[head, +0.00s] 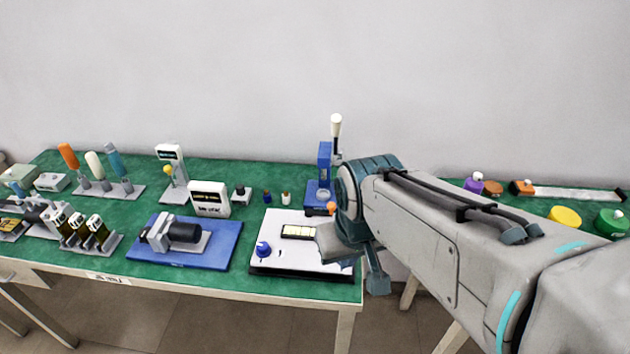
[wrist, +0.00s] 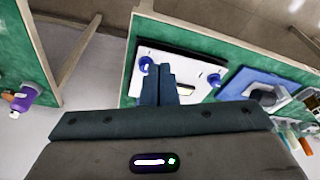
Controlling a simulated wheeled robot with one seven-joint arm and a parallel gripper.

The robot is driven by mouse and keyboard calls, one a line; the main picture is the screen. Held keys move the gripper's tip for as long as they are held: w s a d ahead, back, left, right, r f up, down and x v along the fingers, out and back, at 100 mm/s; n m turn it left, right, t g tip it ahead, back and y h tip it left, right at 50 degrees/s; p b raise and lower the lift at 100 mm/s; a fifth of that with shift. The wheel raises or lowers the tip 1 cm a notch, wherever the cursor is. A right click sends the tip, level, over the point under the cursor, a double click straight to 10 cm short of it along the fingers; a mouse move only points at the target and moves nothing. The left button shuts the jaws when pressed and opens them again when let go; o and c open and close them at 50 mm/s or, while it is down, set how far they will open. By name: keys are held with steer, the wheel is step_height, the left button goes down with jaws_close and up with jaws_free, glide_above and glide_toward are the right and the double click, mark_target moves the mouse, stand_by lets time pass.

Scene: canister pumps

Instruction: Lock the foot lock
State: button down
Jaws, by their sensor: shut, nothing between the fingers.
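No part is clearly recognisable as the foot lock. A grey and black pump-like unit (head: 174,235) lies on a blue base plate (head: 225,252); it also shows at the right of the wrist view (wrist: 266,97). Beside it is a white panel box (head: 285,263) with a blue knob (head: 263,248) and a pale window (head: 299,232). The wrist view shows a second blue knob (wrist: 146,64), hidden in the head view. My gripper (wrist: 158,72) is shut and empty, in front of the white panel's area. Its fingertips are not clear in the head view, and I cannot tell whether they touch anything.
A blue press-like stand (head: 325,170) with a white-tipped lever stands behind the panel. A white display unit (head: 209,199) and several handled fixtures stand to the left. A second green table (head: 535,204) on the right holds a yellow disc (head: 565,217). A floor gap separates the tables.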

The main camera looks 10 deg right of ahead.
mark_target(331, 210)
steer(key=w+a+f+n+h+p, duration=0.1)
steer(key=w+n+p, duration=0.7)
steer(key=w+n, duration=1.1)
steer(key=f+n, duration=0.1)
steer(key=n, duration=0.7)
steer(key=shift+g+h, duration=0.3)
steer(key=shift+g, duration=0.1)
steer(key=shift+w+f, duration=0.1)
steer(key=x, duration=0.9)
steer(key=shift+f+b, duration=0.3)
steer(key=w+d, duration=0.1)
steer(key=w+d+p, duration=0.1)
steer(key=shift+w+d, duration=0.15)
steer(key=shift+w, duration=0.1)
steer(key=shift+w+d+f, duration=0.1)
steer(key=shift+w+d, duration=0.2)
